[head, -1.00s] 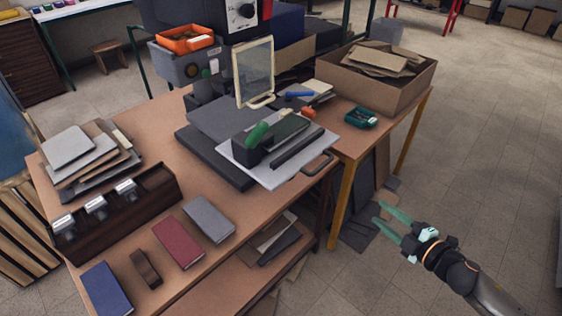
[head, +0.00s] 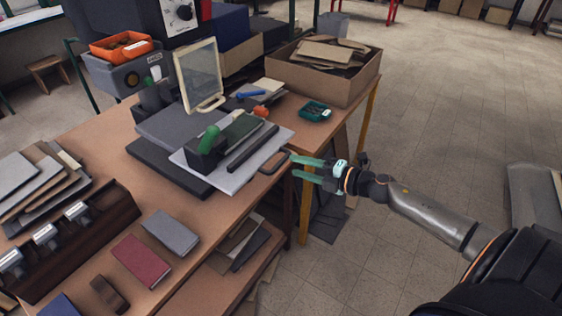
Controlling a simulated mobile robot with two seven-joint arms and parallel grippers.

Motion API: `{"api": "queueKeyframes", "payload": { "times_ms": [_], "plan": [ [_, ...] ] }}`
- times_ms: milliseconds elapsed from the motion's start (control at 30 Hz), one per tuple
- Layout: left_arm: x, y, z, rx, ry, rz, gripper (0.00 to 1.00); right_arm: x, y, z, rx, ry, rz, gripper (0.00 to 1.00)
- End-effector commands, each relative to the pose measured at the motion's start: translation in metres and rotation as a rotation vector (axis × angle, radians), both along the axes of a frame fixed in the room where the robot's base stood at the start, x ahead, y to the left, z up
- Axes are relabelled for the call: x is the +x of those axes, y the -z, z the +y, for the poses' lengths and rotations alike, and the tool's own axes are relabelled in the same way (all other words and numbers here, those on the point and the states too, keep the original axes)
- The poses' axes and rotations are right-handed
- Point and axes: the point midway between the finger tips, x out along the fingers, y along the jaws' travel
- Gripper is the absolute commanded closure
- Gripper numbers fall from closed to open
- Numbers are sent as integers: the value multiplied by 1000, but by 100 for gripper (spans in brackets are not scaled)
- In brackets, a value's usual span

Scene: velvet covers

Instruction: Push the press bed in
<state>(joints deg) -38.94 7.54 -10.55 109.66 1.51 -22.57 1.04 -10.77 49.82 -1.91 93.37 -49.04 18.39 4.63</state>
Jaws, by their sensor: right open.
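The press bed (head: 262,158) is a light grey plate that juts out toward the right from the dark press base (head: 163,170) on the bench. A dark handle loop (head: 273,163) sits at its right end. A dark block with a green knob (head: 209,138) and a dark bar lie on the bed. A cream-framed clear guard (head: 199,76) stands upright behind it. My right gripper (head: 293,168) is open, its green fingers pointing left, with the tips close to the handle; I cannot tell whether they touch it. My left gripper is not in view.
A cardboard box (head: 338,87) of scraps and a teal tray (head: 314,111) stand at the back right. A dark wooden rack (head: 120,211) and several covers, including a red one (head: 141,260), lie at the front left.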

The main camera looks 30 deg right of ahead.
Motion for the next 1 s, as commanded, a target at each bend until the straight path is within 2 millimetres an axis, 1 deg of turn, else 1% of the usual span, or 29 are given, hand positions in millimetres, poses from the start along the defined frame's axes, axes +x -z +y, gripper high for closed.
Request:
{"api": "queueKeyframes", "payload": {
  "times_ms": [33,200,400,500,667,900,967,1000],
  "plan": [
    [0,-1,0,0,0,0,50,7,0,3,2,0,-4,53],
    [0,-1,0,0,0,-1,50,27,4,11,2,2,-3,53],
    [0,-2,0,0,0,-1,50,46,9,19,3,2,-2,53],
    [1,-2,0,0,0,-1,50,52,11,22,2,1,-1,53],
    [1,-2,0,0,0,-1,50,56,13,23,0,0,0,53],
    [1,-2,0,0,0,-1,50,56,13,24,0,0,0,53],
    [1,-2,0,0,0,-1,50,56,13,23,1,0,0,59],
    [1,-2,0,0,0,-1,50,56,13,23,1,0,0,63]
  ]
}}
